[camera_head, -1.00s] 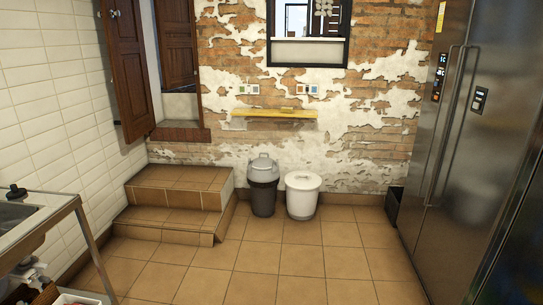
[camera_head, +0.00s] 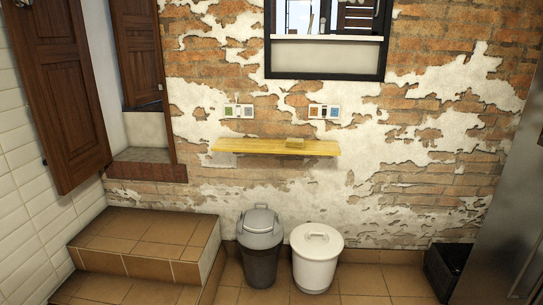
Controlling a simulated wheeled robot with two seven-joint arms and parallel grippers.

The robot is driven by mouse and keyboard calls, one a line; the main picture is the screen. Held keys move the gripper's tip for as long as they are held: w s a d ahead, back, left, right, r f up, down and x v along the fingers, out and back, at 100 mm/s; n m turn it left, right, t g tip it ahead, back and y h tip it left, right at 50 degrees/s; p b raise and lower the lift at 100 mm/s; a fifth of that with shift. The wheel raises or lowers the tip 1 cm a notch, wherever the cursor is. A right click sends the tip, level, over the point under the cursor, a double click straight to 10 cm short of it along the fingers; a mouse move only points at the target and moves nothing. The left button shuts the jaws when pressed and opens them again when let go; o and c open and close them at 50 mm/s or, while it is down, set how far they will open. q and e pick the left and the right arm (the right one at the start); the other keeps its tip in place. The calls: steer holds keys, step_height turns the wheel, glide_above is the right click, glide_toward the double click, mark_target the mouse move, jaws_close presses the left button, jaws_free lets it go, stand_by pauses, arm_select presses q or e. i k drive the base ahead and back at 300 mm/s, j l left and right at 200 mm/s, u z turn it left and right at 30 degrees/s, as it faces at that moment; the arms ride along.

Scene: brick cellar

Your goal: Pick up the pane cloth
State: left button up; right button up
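The shelf is fixed to the brick wall below the dark-framed window. Neither of my grippers is in view.
A grey bin (camera_head: 260,245) and a white lidded bin (camera_head: 316,257) stand on the floor below the shelf. Tiled steps (camera_head: 150,240) rise at the left beneath the wooden shutters (camera_head: 70,90). A black box (camera_head: 447,268) and a steel fridge (camera_head: 510,220) stand at the right.

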mark_target(290, 143)
steer(key=i, duration=2.55)
